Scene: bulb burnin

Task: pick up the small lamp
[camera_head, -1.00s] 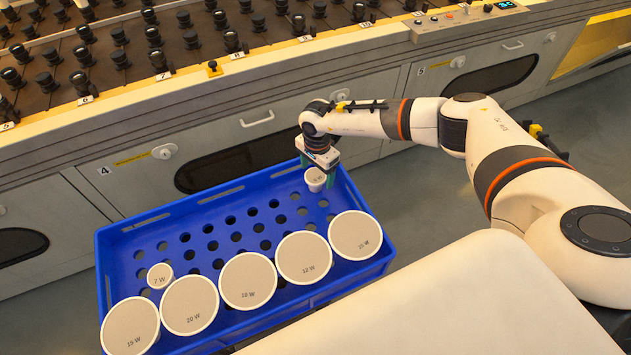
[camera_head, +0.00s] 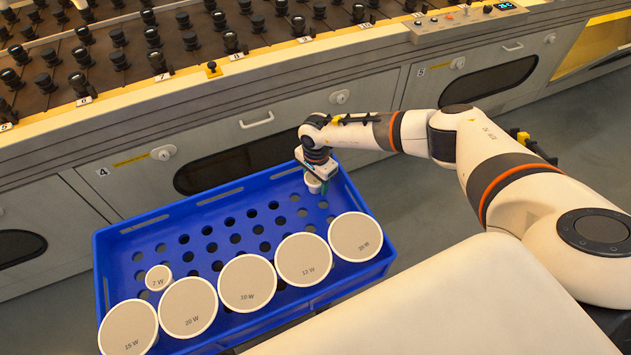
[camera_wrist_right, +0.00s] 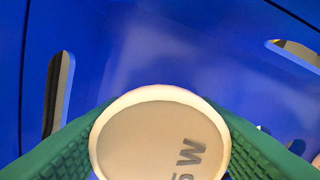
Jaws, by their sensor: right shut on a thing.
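A small lamp with a round pale top (camera_head: 313,184) is at the far right corner of the blue crate. My right gripper (camera_head: 319,182) is shut on it and partly hides it in the head view. In the right wrist view the lamp's pale disc (camera_wrist_right: 150,140) sits between the two green fingers (camera_wrist_right: 160,145), its printed label ending in W and partly cut off. I cannot tell whether its underside touches the crate floor. Another small lamp, marked 7 W (camera_head: 158,278), stands at the crate's left. My left gripper is not in view.
The blue crate (camera_head: 205,197) has a holed floor and raised walls. Several large round-topped lamps (camera_head: 247,284) stand in a row along its near side. Its middle and far part are clear. Behind it is a long rack (camera_head: 250,75) with several rows of black sockets.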

